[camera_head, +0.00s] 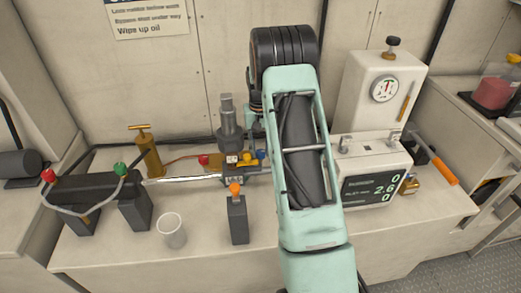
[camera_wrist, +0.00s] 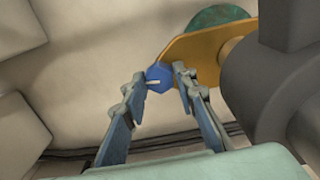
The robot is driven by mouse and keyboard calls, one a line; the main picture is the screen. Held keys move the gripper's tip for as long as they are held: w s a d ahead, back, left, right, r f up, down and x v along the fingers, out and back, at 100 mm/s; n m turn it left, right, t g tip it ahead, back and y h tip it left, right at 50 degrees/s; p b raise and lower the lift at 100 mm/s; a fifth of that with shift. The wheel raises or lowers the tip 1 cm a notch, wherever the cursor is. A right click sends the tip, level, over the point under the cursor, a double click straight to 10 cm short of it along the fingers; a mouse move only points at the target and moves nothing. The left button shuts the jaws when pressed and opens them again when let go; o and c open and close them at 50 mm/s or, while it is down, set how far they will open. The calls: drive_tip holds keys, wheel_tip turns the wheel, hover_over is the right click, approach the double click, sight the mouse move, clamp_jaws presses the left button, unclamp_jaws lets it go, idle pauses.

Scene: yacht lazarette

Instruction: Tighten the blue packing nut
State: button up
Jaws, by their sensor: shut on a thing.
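The blue packing nut (camera_wrist: 157,79) is a small six-sided piece with a pale mark on its face. In the wrist view it sits between the two fingertips of my gripper (camera_wrist: 159,74), which is shut on it. An amber-coloured plate (camera_wrist: 207,50) lies just right of the nut. In the head view the blue nut (camera_head: 261,154) shows small beside my mint-green arm, which hides most of the gripper. Yellow and red knobs stand to its left on the same fitting.
A gauge unit (camera_head: 377,95) with a numeric display stands right of my arm. A clear cup (camera_head: 171,231), a dark post with an orange top (camera_head: 237,218) and a brass pump (camera_head: 148,155) stand left.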

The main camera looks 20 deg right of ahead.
sight(260, 152)
idle(0.4)
drive_tip(key=o, duration=1.2)
drive_tip(key=shift+c, duration=0.2)
wheel_tip(260, 152, up, 12)
drive_tip(key=shift+a+r, duration=0.15)
